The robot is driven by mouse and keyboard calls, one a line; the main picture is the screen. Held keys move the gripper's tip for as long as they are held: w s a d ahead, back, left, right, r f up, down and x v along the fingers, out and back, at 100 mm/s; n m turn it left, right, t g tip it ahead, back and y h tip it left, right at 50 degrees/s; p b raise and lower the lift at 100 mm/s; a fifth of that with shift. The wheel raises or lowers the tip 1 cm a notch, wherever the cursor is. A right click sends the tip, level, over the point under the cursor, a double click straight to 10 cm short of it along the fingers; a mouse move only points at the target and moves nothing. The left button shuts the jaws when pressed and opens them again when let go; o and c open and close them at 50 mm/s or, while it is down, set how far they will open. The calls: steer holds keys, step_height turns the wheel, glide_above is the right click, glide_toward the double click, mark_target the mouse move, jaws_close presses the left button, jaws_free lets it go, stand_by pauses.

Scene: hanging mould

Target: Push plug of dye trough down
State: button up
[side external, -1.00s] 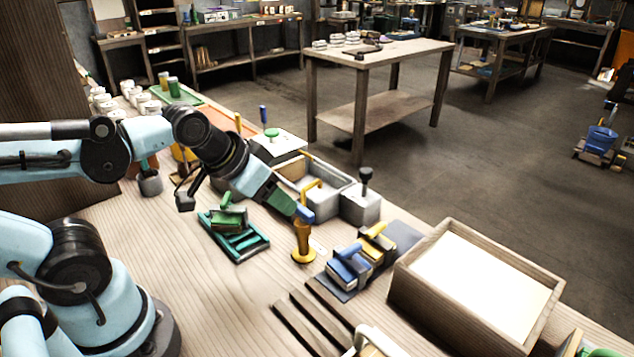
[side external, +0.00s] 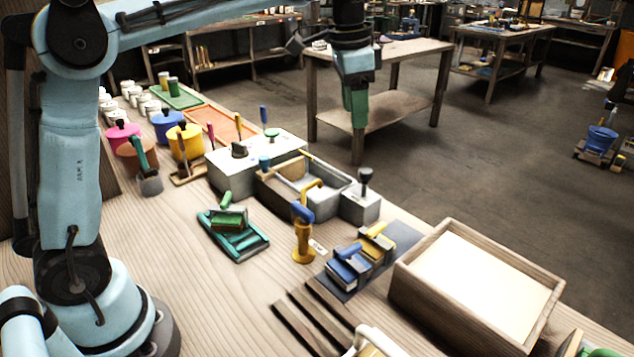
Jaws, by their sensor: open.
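A grey open trough (side external: 330,187) with a wooden piece inside stands in the middle of the bench. Several knobs stand at or near it: a small blue-topped peg (side external: 264,163) at its left end, a green knob (side external: 271,132) on the pale box (side external: 232,172) behind, and a black knob (side external: 366,176) on the grey block (side external: 360,206) at its right. I cannot tell for certain which is the plug. My gripper (side external: 358,124) points down, with green fingers, raised and appearing above the far side of the trough. It is open and empty, touching nothing visible.
A yellow stand (side external: 303,245) with a blue-and-yellow handled tool is in front of the trough. A green rack (side external: 235,243), blue and yellow blocks (side external: 352,262) and a wooden tray (side external: 455,310) stand nearby. Coloured pots (side external: 187,142) line the left. Bare bench lies at front left.

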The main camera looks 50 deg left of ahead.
mark_target(366, 170)
steer(key=shift+w+d+f+m+g, duration=0.1)
steer(key=shift+w+f+m+g, duration=0.45)
steer(key=shift+f, duration=1.75)
steer(key=shift+w+d+f+m+g, duration=0.2)
steer(key=shift+w+f, duration=0.7)
steer(key=shift+f, duration=1.4)
steer(key=shift+w+a+f+m+g, duration=0.15)
steer(key=shift+w+f+m, duration=0.45)
steer(key=shift+f, duration=1.7)
steer(key=shift+w+d, duration=0.1)
jaws_close()
